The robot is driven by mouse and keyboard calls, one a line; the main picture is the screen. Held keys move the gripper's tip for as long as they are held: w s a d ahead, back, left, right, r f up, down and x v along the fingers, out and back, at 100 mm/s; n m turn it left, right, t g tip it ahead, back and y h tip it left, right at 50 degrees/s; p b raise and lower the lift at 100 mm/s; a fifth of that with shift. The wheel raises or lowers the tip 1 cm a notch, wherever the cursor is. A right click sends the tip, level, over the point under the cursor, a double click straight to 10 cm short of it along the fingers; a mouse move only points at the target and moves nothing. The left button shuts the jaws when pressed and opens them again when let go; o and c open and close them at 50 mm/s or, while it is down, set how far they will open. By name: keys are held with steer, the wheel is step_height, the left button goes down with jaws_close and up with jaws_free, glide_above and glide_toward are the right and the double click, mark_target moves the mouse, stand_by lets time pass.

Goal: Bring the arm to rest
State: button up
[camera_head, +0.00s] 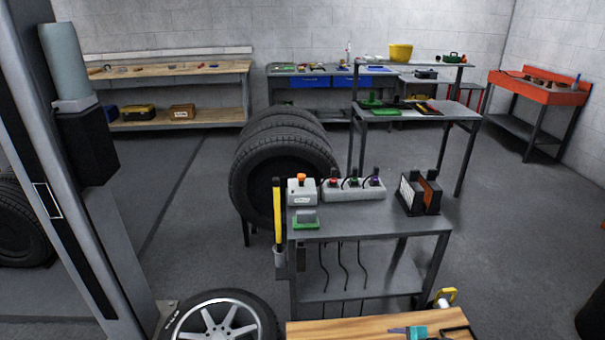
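Neither my gripper nor any part of my arm that I can be sure of shows in the head camera view. Whether the gripper is open or shut, and whether it holds anything, cannot be seen.
A wooden top (350,328) lies at the bottom edge. A wheel (220,318) lies at lower left, near a tall grey post (75,200). Tyres (283,165) stand behind the grey table. Benches line the back wall; a red bench (535,88) stands right.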

steer(key=s+a+f+n+g, duration=0.3)
steer(key=s+a+f+n, duration=0.15)
steer(key=s+a, duration=0.4)
steer(key=s+a+f+n+g, duration=0.4)
steer(key=s+a+f, duration=0.1)
steer(key=a, duration=0.6)
steer(key=s+d+n+g+h, duration=0.1)
steer(key=s+d+n+g, duration=0.1)
steer(key=s+n, duration=0.2)
steer(key=s+d+f+n+g+h, duration=0.1)
steer(key=s+d+n+g+h, duration=0.1)
steer(key=s+n, duration=0.3)
steer(key=s+d+g, duration=0.1)
steer(key=s, duration=0.3)
steer(key=shift+s+f+g+h, duration=0.3)
steer(key=shift+s, duration=0.1)
steer(key=shift+a, duration=0.1)
steer(key=c, duration=0.7)
steer(key=shift+c, duration=0.4)
